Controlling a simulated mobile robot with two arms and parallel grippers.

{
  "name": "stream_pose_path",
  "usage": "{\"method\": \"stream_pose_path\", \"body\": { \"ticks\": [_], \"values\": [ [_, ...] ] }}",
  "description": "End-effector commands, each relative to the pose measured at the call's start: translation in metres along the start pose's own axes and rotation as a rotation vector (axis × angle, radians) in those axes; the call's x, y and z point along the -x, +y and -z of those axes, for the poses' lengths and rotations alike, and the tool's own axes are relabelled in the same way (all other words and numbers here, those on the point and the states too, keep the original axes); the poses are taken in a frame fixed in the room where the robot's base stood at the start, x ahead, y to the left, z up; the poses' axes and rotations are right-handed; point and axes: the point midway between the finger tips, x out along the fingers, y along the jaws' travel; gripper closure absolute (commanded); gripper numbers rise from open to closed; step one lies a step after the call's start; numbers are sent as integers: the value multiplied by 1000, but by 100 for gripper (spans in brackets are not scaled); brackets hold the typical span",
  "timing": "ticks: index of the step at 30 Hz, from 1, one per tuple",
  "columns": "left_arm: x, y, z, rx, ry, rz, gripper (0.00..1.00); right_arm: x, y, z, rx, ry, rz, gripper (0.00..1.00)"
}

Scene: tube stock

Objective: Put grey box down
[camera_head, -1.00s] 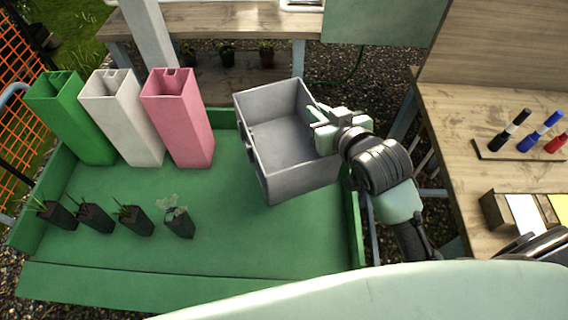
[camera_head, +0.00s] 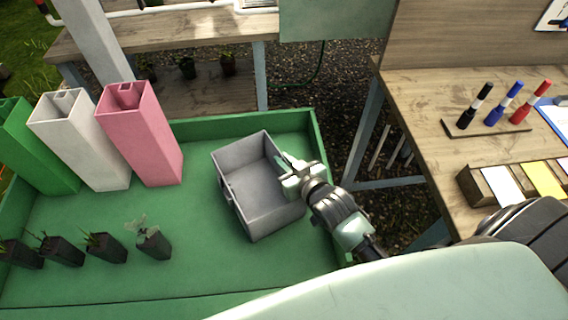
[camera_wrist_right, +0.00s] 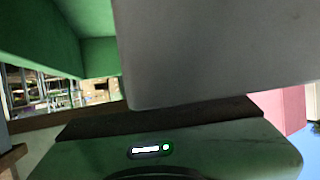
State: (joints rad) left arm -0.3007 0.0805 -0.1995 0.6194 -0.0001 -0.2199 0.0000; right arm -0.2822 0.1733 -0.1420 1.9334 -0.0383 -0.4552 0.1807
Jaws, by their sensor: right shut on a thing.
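The grey box (camera_head: 262,196) is an open-topped bin over the right part of the green tray table (camera_head: 190,262). My right gripper (camera_head: 291,172) is shut on its right wall. The box looks nearly level and low, at or close to the green surface; I cannot tell whether its base touches. In the right wrist view the box's grey wall (camera_wrist_right: 220,50) fills the upper right, close to the camera. My left gripper does not show.
Green, white (camera_head: 82,140) and pink (camera_head: 140,135) square tubes stand left of the box. Several small potted plants (camera_head: 152,240) line the front left. A raised green rim (camera_head: 318,140) runs behind and right. A wooden bench (camera_head: 430,110) with markers is at right.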

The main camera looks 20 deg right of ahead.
Motion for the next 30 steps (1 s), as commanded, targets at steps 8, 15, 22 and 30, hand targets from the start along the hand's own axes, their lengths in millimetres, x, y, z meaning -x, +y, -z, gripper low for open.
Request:
{"method": "stream_pose_path", "body": {
  "ticks": [8,15,22,30],
  "values": [
    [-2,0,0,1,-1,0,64,-4,0,-7,-1,4,1,100],
    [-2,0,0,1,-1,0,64,-4,0,-10,0,1,0,69],
    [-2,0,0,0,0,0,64,-4,0,-10,0,1,0,67],
    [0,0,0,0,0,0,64,12,0,-9,0,-1,0,67]
  ]
}}
